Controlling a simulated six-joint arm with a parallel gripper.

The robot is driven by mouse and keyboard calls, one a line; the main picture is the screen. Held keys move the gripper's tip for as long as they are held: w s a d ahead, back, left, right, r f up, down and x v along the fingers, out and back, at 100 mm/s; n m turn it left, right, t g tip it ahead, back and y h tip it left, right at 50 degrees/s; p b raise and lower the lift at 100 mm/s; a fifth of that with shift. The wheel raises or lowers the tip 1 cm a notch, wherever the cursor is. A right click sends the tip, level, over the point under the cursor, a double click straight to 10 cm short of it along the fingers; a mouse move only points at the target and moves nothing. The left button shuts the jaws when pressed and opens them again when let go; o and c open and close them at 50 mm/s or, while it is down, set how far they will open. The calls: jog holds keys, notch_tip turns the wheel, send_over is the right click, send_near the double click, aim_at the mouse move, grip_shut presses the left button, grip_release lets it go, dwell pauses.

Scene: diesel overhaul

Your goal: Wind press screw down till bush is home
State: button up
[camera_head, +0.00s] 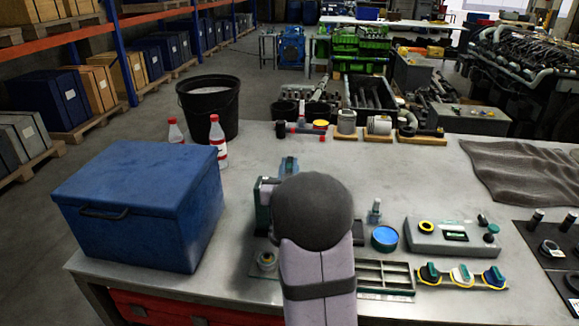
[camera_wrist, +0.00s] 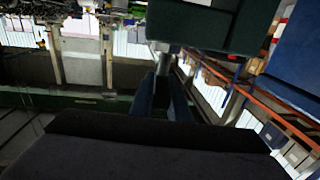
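A dark green press frame (camera_head: 263,212) stands on the bench in the head view, mostly hidden behind my arm's dark round joint. In the wrist view a large dark green block (camera_wrist: 225,22) fills the top, with a short bright metal shaft (camera_wrist: 164,60) coming out under it. My gripper (camera_wrist: 163,82) shows two blue fingers pointing at this shaft. Their tips are at or beside the shaft; contact and grip are not clear. The bush and its seat cannot be made out. In the head view my gripper's fingers cannot be told apart from the press.
A blue lidded box (camera_head: 140,205) stands close left of the press. To the right are a blue-topped tin (camera_head: 384,238), a divided tray (camera_head: 399,275), a grey gauge block (camera_head: 452,237) and several coloured rings. Bottles and a black bucket (camera_head: 208,105) stand at the back left.

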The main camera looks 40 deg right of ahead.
grip_shut()
jog(key=shift+w+m+g+h, duration=0.1)
jog(key=shift+m+g+h, duration=0.2)
jog(key=shift+a+h+b, duration=0.1)
jog(key=shift+h+b, duration=0.2)
jog(key=shift+b, duration=0.1)
jog(key=shift+r+m+g+h+p, duration=0.2)
jog(key=shift+m+g+h+p, duration=0.2)
jog(key=shift+m+g+h, duration=1.3)
jog(key=shift+m+g, duration=0.3)
jog(key=shift+g, duration=0.4)
